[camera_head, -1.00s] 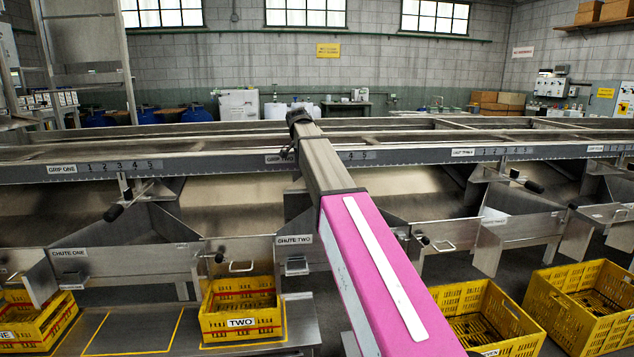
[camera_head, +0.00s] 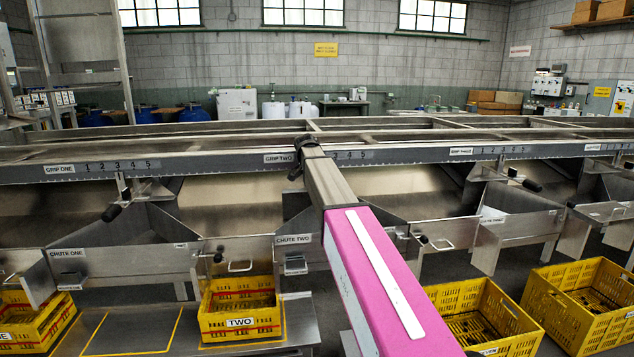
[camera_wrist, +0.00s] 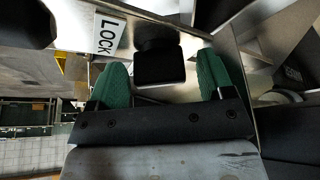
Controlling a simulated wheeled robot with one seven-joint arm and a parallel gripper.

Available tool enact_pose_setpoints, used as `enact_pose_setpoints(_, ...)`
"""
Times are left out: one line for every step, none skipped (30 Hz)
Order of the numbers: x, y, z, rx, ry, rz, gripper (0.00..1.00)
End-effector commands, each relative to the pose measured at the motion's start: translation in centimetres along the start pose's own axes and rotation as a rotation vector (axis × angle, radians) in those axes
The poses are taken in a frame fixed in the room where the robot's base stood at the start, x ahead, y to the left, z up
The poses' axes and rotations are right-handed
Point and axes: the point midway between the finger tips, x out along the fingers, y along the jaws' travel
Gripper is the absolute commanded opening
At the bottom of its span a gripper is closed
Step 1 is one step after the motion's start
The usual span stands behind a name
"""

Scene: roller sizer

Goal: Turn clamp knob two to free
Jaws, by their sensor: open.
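In the wrist view my gripper (camera_wrist: 161,77) is open, with one green finger on each side of a black knob (camera_wrist: 160,62). Gaps show between the knob and both fingers, so neither visibly touches it. A white LOCK label (camera_wrist: 108,34) is on the metal to the left of the knob. I see no "free" label. In the head view the dark end of my arm is at the rail beside the GRIP TWO label (camera_head: 282,158). My arm hides clamp knob two and my fingers there.
Clamp knob one (camera_head: 112,212) hangs below the rail at left, and another clamp knob (camera_head: 531,185) is at right. Yellow crates, such as crate TWO (camera_head: 240,322), stand on the near side.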

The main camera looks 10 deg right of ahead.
Motion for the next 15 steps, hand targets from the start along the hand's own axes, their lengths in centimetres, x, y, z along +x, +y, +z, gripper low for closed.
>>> enact_pose_setpoints(0.04, 0.0, 0.0, 0.0, 0.0, 0.0, 0.74)
enact_pose_setpoints(0.05, 0.0, 0.0, 0.0, 0.0, 0.0, 0.74)
enact_pose_setpoints(0.04, 0.0, 0.01, 0.0, 0.0, 0.0, 0.74)
enact_pose_setpoints(0.04, 0.0, 0.01, 0.0, 0.0, 0.0, 0.74)
enact_pose_setpoints(0.03, 0.0, 0.01, 0.0, 0.0, 0.0, 0.74)
enact_pose_setpoints(0.03, 0.0, 0.01, 0.0, 0.0, 0.0, 0.74)
enact_pose_setpoints(0.03, 0.0, 0.01, 0.0, 0.0, 0.0, 0.68)
enact_pose_setpoints(0.03, 0.0, 0.02, 0.0, 0.0, 0.0, 0.58)
enact_pose_setpoints(0.02, 0.0, 0.02, 0.0, 0.0, 0.0, 0.45)
enact_pose_setpoints(0.02, 0.0, 0.02, 0.0, 0.0, 0.0, 0.35)
enact_pose_setpoints(0.02, 0.0, 0.02, 0.0, 0.0, 0.0, 0.26)
enact_pose_setpoints(0.02, 0.0, 0.02, 0.0, 0.0, 0.0, 0.25)
enact_pose_setpoints(0.02, 0.0, 0.02, 0.0, 0.0, 0.0, 0.25)
enact_pose_setpoints(0.02, 0.0, 0.02, 0.0, 0.0, 0.0, 0.25)
enact_pose_setpoints(0.01, 0.0, 0.02, -0.001, 0.0, 0.0, 0.25)
